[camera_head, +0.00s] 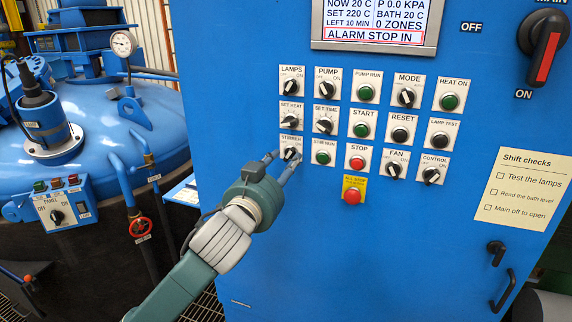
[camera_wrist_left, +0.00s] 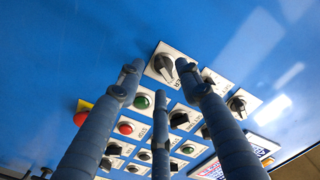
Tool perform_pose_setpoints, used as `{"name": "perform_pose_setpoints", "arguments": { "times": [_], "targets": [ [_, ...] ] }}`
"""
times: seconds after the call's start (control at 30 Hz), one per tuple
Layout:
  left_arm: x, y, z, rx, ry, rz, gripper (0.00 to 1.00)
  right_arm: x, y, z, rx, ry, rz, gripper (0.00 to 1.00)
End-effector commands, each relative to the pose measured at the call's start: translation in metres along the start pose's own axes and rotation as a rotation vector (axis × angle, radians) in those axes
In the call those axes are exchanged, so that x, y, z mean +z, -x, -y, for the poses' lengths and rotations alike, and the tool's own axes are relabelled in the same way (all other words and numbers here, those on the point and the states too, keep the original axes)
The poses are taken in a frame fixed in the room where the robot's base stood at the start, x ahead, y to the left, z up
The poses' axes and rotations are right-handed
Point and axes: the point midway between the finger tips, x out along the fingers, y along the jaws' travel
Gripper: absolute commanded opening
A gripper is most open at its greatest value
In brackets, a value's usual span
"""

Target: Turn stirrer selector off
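The stirrer selector (camera_head: 289,154) is a black knob on a white plate in the left column of the blue panel, with off and on marks. Its pointing direction is hard to tell. My left gripper (camera_head: 285,157) is at this knob, with a blue-grey finger on either side. In the left wrist view the fingertips (camera_wrist_left: 157,67) are spread apart and the selector (camera_wrist_left: 165,66) shows between and just beyond them. The right fingertip is close to the knob; whether it touches I cannot tell. My right gripper is not in view.
The green stir run lamp (camera_head: 323,157) and red stop button (camera_head: 357,162) are right of the selector. A red push button on a yellow plate (camera_head: 353,187) sits lower. The set heat knob (camera_head: 291,115) is just above. A blue furnace lid (camera_head: 90,120) stands at left.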

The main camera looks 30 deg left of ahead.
Motion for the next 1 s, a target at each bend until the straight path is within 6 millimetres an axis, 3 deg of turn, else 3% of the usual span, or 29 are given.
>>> {"name": "perform_pose_setpoints", "arguments": {
  "times": [0.2,0.47,0.67,1.0],
  "targets": [
    [0.0,-0.016,0.0,0.0,-0.001,0.001,0.35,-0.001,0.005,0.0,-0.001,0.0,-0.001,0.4],
    [0.001,-0.017,0.0,0.0,0.0,0.0,0.35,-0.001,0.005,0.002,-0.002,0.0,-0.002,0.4],
    [0.001,-0.017,0.0,0.0,0.0,0.0,0.0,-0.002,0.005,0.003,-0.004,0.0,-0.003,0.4],
    [0.0,-0.017,0.0,0.0,0.029,0.001,0.0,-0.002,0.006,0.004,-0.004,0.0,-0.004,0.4]
  ]
}}
